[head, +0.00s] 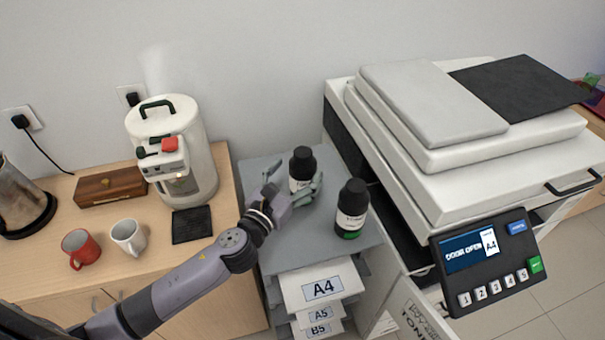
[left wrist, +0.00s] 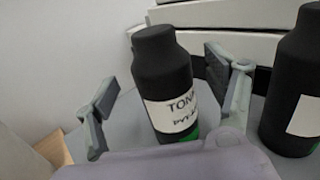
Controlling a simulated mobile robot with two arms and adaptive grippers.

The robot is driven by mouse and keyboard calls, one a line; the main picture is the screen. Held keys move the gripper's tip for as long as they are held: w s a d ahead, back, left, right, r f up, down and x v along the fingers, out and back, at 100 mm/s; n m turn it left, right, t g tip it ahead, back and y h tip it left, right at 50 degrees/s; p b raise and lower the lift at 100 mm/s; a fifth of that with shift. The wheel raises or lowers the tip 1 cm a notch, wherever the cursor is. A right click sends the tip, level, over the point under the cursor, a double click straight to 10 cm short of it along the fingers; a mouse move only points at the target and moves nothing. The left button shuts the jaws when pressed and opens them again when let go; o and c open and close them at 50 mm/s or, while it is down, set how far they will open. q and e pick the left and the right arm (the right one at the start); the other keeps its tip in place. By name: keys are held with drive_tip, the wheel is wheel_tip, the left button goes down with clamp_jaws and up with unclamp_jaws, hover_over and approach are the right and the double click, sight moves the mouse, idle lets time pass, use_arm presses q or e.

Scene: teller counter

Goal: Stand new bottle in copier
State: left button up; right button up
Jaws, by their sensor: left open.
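Two black toner bottles with white labels stand upright on the grey cabinet top (head: 266,242). One is the rear bottle (head: 301,163); the other, the front bottle (head: 352,203), is to its right and nearer and shows a green band low down. I cannot tell which is new. My left gripper (head: 294,190) is open, its fingers on either side of the rear bottle. In the left wrist view this bottle (left wrist: 163,70) stands between the spread fingers, with gaps visible; the front bottle (left wrist: 292,85) is outside them. The copier (head: 440,190) stands at right, its display reading "DOOR OPEN". My right gripper is not in view.
An open white door panel (head: 412,310) with partial lettering is below the copier. Paper trays marked A4 (head: 322,288), A5 and B5 are under the cabinet top. A wooden counter at left holds a steaming white urn (head: 190,150), a red mug (head: 80,248) and a white mug (head: 127,238).

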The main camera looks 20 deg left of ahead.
use_arm(q)
drive_tip(key=w, duration=0.1)
drive_tip(key=w+d, duration=0.1)
drive_tip(key=w, duration=0.1)
drive_tip(key=shift+w+r, duration=0.1)
drive_tip(key=shift+w, duration=0.1)
drive_tip(key=shift+a, duration=0.1)
drive_tip(key=shift+s, duration=0.1)
drive_tip(key=shift+c, duration=0.7)
drive_tip(key=shift+r, duration=0.1)
drive_tip(key=c, duration=1.5)
